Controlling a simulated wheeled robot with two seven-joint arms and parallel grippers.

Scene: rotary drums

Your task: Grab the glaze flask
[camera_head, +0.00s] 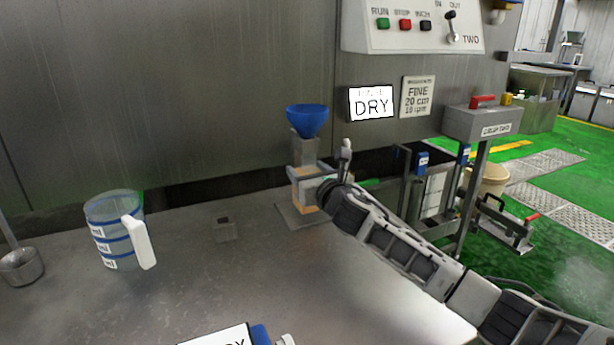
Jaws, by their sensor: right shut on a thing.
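The flask that I take to be the glaze flask (305,152) stands upright at the back of the metal bench, with a grey neck and a tan-orange banded body. A blue funnel (307,119) sits on its top. A flat grey plate (293,216) is under it. My right arm reaches in from the right, and my right gripper (314,187) is shut on the flask's body from its right side. The fingers hide part of the body. My left gripper is not in view.
A clear measuring jug (106,236) with blue bands and a white handle stands on the bench (180,290) at left, near a metal cup (21,266). A small grey block (224,229) lies between jug and flask. A control panel (415,25) hangs above.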

